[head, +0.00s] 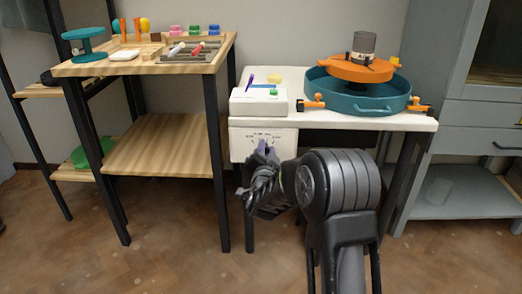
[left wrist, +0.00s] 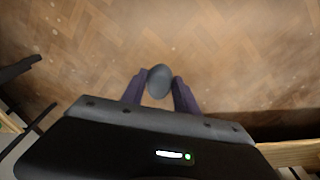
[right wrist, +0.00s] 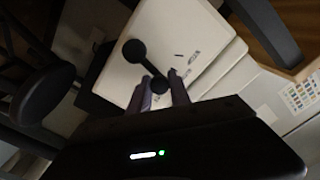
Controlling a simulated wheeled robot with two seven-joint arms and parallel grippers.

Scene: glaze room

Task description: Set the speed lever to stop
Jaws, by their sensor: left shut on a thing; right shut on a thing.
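The speed lever (right wrist: 147,68) is a black bar with a round hub and a round knob, on the white front panel (right wrist: 172,30) of the wheel table. My right gripper (right wrist: 163,90) is shut on its knob end. In the head view my right gripper (head: 262,148) is at the panel's printed scale (head: 262,135) and hides most of the lever. Small marks show on the panel in the right wrist view, too small to read. My left gripper (left wrist: 158,92) is shut on a grey rounded thing (left wrist: 158,78) above the floor; it is outside the head view.
The white table (head: 405,122) carries a teal basin (head: 350,97) with an orange wheel head and a grey cylinder (head: 363,44). A white box (head: 258,105) stands left of it. A wooden shelf unit (head: 165,160) stands left, a grey cabinet (head: 470,160) right.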

